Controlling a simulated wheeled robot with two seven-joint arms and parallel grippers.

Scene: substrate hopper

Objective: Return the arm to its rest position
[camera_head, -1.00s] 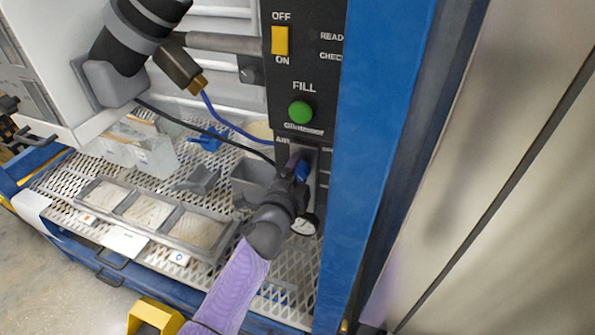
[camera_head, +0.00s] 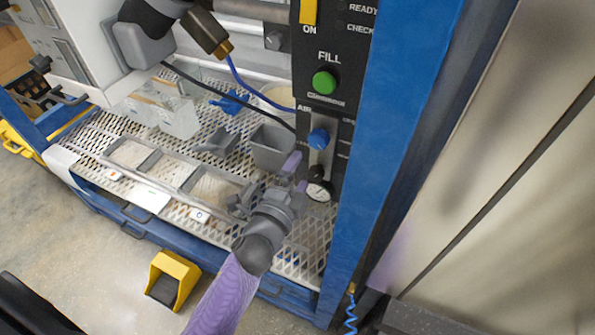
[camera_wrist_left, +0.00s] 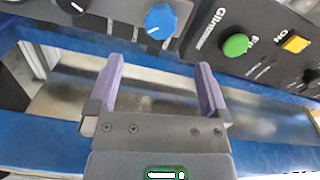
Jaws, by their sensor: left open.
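The green FILL button (camera_head: 324,82) and yellow switch (camera_head: 309,10) are above. My purple-sleeved left arm comes in from the bottom. My right gripper is not in view.
A blue post (camera_head: 400,130) stands right of the panel. A mesh shelf (camera_head: 100,135) holds a tray with three compartments (camera_head: 171,168), a grey bin (camera_head: 271,147) and a grey scoop (camera_head: 217,141). A yellow pedal (camera_head: 174,280) is on the floor, with open floor around it.

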